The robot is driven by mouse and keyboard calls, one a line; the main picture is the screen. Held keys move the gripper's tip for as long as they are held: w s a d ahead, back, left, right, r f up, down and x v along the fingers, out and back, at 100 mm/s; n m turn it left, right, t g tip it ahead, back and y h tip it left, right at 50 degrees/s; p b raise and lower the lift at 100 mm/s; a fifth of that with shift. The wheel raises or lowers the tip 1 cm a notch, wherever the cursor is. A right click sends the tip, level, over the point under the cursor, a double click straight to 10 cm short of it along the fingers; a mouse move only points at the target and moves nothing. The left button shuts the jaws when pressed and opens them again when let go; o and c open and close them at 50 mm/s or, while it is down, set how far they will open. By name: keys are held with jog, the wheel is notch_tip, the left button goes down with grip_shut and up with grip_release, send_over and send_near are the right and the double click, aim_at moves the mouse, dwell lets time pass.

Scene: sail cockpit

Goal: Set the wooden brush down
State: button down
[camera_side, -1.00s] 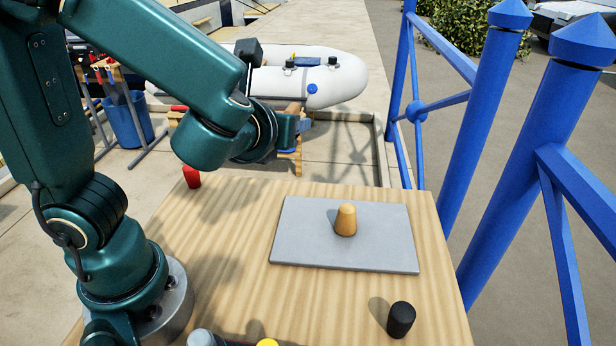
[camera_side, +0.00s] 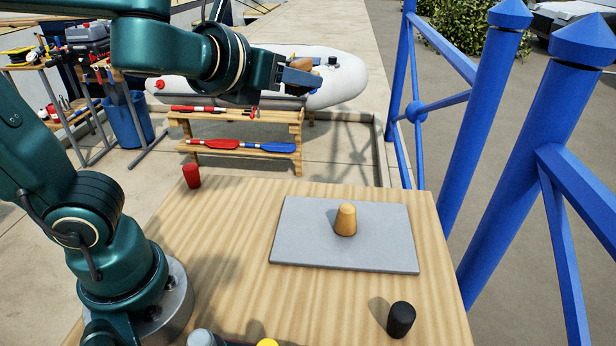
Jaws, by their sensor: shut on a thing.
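My gripper (camera_side: 300,78) is high up at the top middle, well above the far side of the wooden table (camera_side: 225,250). It is shut on the wooden brush (camera_side: 304,64), of which only a small tan part shows beside the fingers. The fingers hide the rest, and its bristles cannot be made out. The grey board (camera_side: 300,248) lies flat on the table, below and to the right of my gripper. A tapered wooden piece (camera_side: 345,220) stands upright on it.
A red piece (camera_side: 191,176) stands at the table's far left corner and a black cylinder (camera_side: 401,319) at the front right. Grey and yellow tops (camera_side: 267,342) show at the front edge. Blue posts (camera_side: 485,120) rise on the right. The table's middle left is clear.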

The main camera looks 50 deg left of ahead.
jog(key=shift+s+a+f+n+y, duration=0.1)
jog(key=shift+a+f+n+y, duration=0.05)
jog(key=shift+n+y, duration=0.25)
jog(key=s+a+f+n+g+y, duration=0.3)
jog(key=f+n+g+y, duration=0.1)
jog(key=f+n, duration=0.15)
jog(key=s+a+f+n+g+y, duration=0.3)
jog(key=f+n+g+y, duration=0.1)
jog(key=f, duration=0.3)
jog(key=n+g, duration=0.4)
jog(key=g, duration=0.1)
send_over(201, 231)
notch_tip(201, 231, down, 6)
jog(key=shift+y, duration=0.4)
jog(key=shift+f, duration=3.3)
jog(key=shift+f, duration=0.5)
jog(key=shift+c, duration=2.2)
grip_release()
